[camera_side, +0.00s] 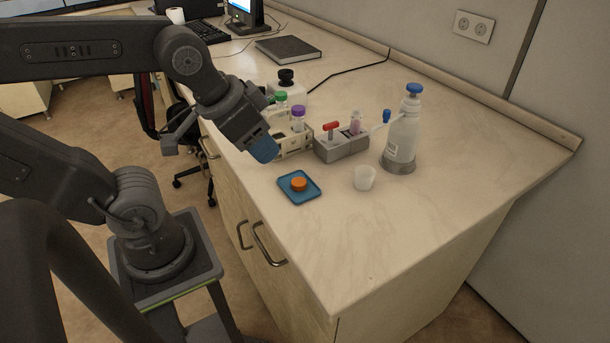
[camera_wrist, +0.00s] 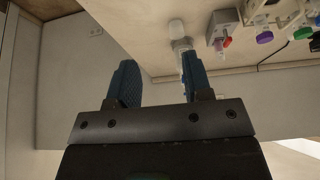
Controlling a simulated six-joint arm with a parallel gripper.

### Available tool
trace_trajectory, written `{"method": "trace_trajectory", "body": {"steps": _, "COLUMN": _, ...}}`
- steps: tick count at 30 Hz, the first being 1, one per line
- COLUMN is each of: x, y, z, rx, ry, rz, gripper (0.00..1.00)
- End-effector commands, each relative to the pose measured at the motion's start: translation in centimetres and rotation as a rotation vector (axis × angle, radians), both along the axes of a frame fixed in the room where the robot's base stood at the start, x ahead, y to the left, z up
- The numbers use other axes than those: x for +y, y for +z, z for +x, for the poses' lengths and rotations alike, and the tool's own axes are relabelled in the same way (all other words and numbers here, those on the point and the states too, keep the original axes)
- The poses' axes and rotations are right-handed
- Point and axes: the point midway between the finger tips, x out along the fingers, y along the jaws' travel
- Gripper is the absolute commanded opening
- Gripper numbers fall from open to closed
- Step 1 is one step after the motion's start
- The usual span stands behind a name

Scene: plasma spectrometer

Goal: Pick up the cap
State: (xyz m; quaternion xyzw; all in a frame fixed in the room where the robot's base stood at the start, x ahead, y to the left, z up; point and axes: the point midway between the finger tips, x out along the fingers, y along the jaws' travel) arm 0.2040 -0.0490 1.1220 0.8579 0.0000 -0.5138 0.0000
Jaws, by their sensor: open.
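I cannot make out the orange cap or the tray in the wrist view.
Behind the tray are a grey block (camera_side: 341,150) with a red-handled item and a rack (camera_side: 294,143) with purple- and green-capped vials. The bench's front right is clear.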

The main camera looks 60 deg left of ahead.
Motion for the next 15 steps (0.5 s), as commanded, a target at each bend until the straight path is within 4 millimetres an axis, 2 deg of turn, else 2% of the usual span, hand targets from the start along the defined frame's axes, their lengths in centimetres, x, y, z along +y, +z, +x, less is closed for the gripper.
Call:
{"method": "trace_trajectory", "body": {"steps": 10, "x": 0.2, "y": 0.0, "z": 0.4, "rx": 0.014, "ry": 0.008, "rz": 0.000, "gripper": 0.51}}
{"method": "trace_trajectory", "body": {"steps": 15, "x": 1.6, "y": -0.4, "z": 3.2, "rx": 0.114, "ry": 0.057, "rz": 0.001, "gripper": 0.51}}
